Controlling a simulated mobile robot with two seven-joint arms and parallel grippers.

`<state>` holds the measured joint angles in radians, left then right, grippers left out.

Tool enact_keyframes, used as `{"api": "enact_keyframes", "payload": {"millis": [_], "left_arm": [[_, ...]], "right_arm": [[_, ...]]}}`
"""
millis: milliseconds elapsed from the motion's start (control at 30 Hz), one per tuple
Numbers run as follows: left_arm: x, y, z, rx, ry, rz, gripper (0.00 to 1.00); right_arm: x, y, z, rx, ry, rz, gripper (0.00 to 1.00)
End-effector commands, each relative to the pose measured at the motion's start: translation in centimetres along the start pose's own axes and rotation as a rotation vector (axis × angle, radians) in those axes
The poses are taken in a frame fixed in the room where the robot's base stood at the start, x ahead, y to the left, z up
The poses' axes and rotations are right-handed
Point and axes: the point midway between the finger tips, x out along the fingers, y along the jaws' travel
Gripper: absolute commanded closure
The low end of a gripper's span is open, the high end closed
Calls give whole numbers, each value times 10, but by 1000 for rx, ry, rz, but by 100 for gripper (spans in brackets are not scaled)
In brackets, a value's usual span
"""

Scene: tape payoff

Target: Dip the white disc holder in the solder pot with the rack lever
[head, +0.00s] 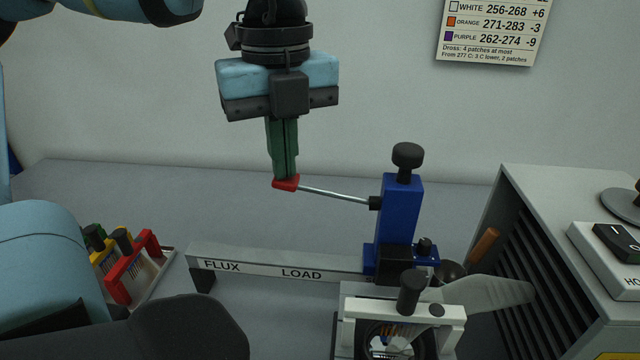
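My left gripper (286,178) points down from the top, its green fingers close together at the red tip (287,184) of the rack lever (335,194). The fingers look shut on that tip. The white disc holder (361,307), with a black knob (412,285), is at the bottom, right of centre. Behind and below it shows the round dark rim and shiny surface of the solder pot (395,342); I cannot tell whether the holder touches the solder. My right gripper is not in view.
A rail (330,268) marked FLUX and LOAD runs left from the post. A tray (160,290) with coloured holders stands at left. A grey paddle (495,292) and an orange handle (483,245) lie near the vented cabinet (545,215). A temperature chart (490,32) hangs behind.

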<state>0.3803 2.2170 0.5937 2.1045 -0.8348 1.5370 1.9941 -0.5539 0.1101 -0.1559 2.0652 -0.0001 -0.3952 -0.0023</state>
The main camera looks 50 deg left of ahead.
Motion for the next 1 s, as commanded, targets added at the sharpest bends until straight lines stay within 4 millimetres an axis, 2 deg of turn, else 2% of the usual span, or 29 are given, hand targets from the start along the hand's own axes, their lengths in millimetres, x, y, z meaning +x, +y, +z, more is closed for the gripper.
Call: {"api": "enact_keyframes", "payload": {"millis": [1000], "left_arm": [[45, 0, 0, -1, 1, 1, 100]], "right_arm": [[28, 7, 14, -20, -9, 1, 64]]}}
